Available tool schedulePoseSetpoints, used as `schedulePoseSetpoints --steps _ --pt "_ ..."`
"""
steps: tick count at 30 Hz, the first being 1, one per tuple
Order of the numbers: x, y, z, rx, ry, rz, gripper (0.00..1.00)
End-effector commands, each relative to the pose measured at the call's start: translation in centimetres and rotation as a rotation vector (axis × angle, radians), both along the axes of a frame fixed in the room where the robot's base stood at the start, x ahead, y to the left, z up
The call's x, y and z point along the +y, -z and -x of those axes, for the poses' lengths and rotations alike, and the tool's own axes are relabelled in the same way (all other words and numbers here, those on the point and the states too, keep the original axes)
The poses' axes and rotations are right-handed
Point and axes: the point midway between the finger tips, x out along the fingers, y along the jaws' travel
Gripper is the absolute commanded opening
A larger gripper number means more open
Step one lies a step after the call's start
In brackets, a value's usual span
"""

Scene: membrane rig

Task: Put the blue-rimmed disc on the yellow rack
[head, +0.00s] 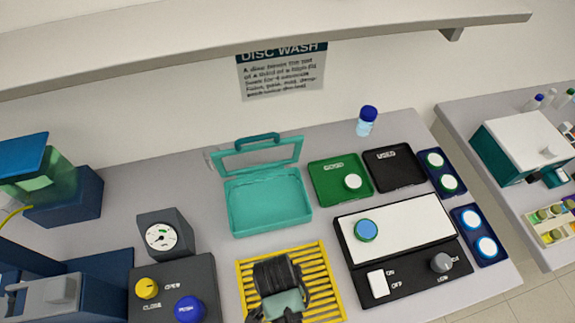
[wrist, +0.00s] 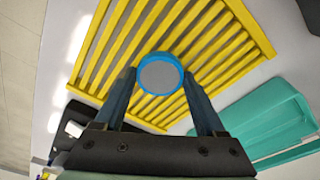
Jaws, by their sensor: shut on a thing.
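The blue-rimmed disc (wrist: 161,74) has a grey face and a bright blue rim. It sits between the fingertips of my gripper (wrist: 160,78), which is shut on it. The yellow rack (head: 245,273) is a slatted frame at the front middle of the bench. It also fills the upper part of the wrist view (wrist: 226,52), behind the disc. My gripper is over the rack in the head view (head: 284,306), where it hides the held disc and part of the slats. I cannot tell whether the disc touches the slats.
A teal open-lidded tub (head: 268,205) stands behind the rack. A white-topped light box (head: 405,225) bearing a green-rimmed disc (head: 366,230) is to the right. A control box (head: 172,285) is to the left. Green (head: 330,180) and black (head: 392,165) trays lie behind.

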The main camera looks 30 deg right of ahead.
Motion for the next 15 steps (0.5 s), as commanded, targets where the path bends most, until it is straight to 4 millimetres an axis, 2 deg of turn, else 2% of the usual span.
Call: schedulePoseSetpoints --steps 2,3,6,7,15 --pt "0.0 0.34 0.0 0.001 0.0 0.0 0.19" --pt "0.0 0.27 0.0 0.0 0.0 0.0 0.78" --pt "0.0 0.24 0.0 0.0 0.0 0.0 0.96" --pt "0.0 0.24 0.01 0.0 0.0 0.0 1.0" --pt "-0.01 -0.01 -0.01 0.0 0.0 0.0 1.0"
